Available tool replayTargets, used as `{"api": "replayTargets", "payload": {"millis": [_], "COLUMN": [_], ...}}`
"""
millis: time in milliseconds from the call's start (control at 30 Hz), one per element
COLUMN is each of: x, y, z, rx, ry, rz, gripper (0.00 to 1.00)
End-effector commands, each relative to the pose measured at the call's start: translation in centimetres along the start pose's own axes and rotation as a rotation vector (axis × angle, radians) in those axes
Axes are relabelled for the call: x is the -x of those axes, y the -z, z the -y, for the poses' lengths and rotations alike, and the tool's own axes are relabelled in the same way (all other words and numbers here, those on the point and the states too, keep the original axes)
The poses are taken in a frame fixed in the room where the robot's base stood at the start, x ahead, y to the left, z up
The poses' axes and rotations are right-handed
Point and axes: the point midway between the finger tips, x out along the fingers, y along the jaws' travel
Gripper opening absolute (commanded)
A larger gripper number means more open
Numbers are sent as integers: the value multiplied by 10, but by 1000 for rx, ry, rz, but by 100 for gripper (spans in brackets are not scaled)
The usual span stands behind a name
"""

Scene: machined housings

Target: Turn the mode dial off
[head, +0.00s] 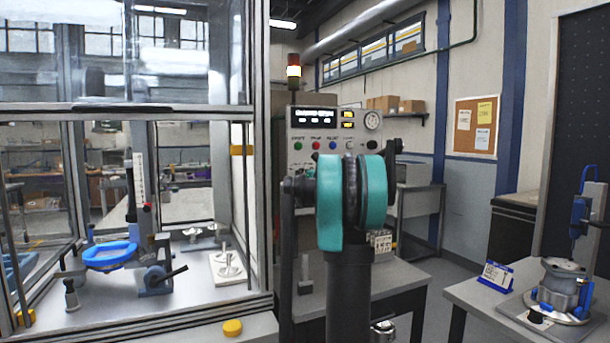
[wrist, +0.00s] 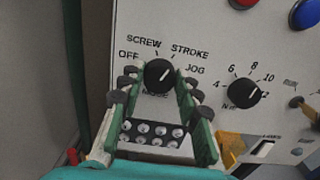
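The mode dial (wrist: 158,74) is a round black knob on the pale control panel in the wrist view. OFF is printed to its left, SCREW and STROKE above it, JOG to its right. Its white mark points up and right, towards STROKE. My gripper (wrist: 155,80) has its green fingers spread, one on each side of the dial. A narrow gap seems to show beside the knob; contact is not clear. The word under the dial is partly covered. In the head view my arm hides the gripper and the dial on the control panel (head: 305,150).
A second black dial (wrist: 243,92) with numbers sits close to the right of my fingers. Red and blue buttons (wrist: 306,14) are at the upper right. A glazed machine enclosure (head: 262,200) stands left of the panel, and a table with a metal housing (head: 563,285) at the right.

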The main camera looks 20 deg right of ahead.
Motion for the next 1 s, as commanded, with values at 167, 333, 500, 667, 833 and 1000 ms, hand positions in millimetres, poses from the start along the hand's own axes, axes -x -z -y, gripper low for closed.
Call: {"api": "replayTargets", "payload": {"millis": [167, 333, 500, 667, 833, 1000], "x": [0, 0, 0, 0, 0, 0], "y": [0, 0, 0, 0, 0, 0], "z": [0, 0, 0, -1, -1, -2], "rx": [0, 12, 62, 160, 307, 470], "ry": [0, 0, 0, 0, 0, 0], "rz": [0, 0, 0, 0, 0, 0], "gripper": [4, 4, 4, 4, 4, 4]}}
